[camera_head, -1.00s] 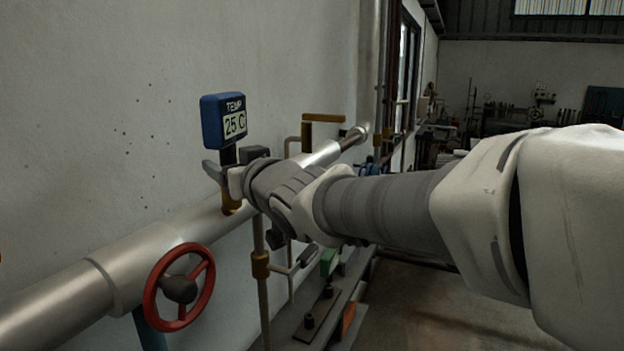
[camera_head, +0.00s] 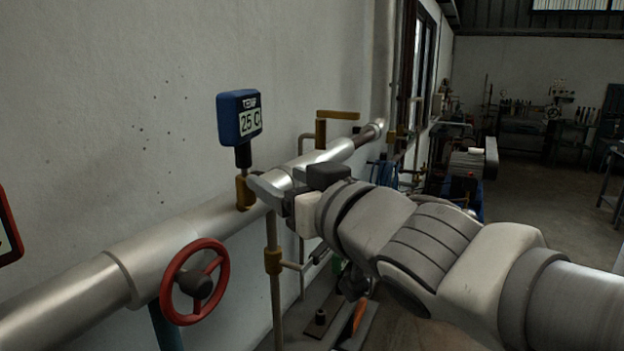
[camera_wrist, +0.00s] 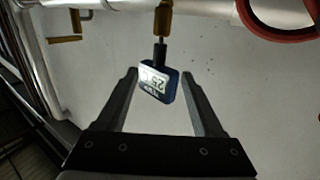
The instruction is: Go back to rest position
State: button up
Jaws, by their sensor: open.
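My gripper (camera_head: 266,186) is at the pipe in the head view, its fingers near the brass fitting under the blue temperature gauge. In the wrist view my gripper (camera_wrist: 165,92) has its two fingers spread apart, with nothing held between them. The blue gauge (camera_head: 239,117) reads 25 C and stands upright on a black stem. In the wrist view the gauge (camera_wrist: 157,84) appears upside down between the fingers, with a gap on both sides. How far the gauge lies from the fingertips in depth is hard to tell.
A large silver pipe (camera_head: 90,297) runs along the wall. A red handwheel (camera_head: 195,281) is at its front, and a yellow-handled valve (camera_head: 321,131) is farther back. Part of a red-framed gauge (camera_head: 6,232) shows at the left edge. Open floor (camera_head: 545,200) lies to the right.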

jog(key=shift+s, duration=0.1)
jog(key=s+d+f+m+g+h, duration=0.1)
jog(key=d+f+m+h, duration=0.25)
jog(key=d+f, duration=0.35)
jog(key=d+f+m+g+h, duration=0.1)
jog(key=d+f+m+h, duration=0.1)
jog(key=d+f+h, duration=0.5)
jog(key=s+d+f+m+g, duration=0.2)
jog(key=s+d+f+g, duration=0.4)
jog(key=s, duration=0.5)
jog(key=shift+s+d+f, duration=0.3)
jog(key=shift+d+f, duration=0.15)
jog(key=shift+d, duration=0.4)
jog(key=c, duration=0.3)
jog(key=shift+a, duration=0.15)
